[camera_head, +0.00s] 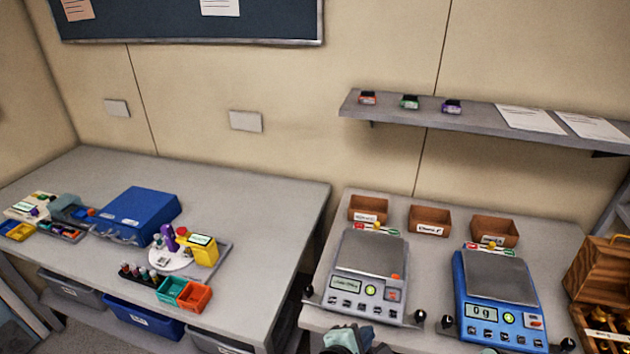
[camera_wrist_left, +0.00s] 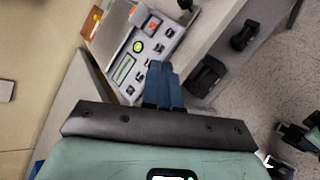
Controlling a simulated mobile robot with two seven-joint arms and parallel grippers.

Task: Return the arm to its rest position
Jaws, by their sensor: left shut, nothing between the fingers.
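My left gripper (camera_head: 350,340) is at the bottom edge of the head view, in front of the grey scale (camera_head: 372,254); it is partly cut off by the frame. In the left wrist view its blue fingers (camera_wrist_left: 163,68) are together and hold nothing. The grey scale's front panel (camera_wrist_left: 132,62) shows beyond the fingertips in that view. I cannot tell the gap between them. My right gripper does not show clearly in either view.
A blue scale (camera_head: 500,285) stands right of the grey one, with several small brown boxes (camera_head: 430,219) behind. A wooden case (camera_head: 600,275) is at the right edge. The left table (camera_head: 255,205) holds a blue box (camera_head: 138,214) and small trays. A wall shelf (camera_head: 470,115) hangs above.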

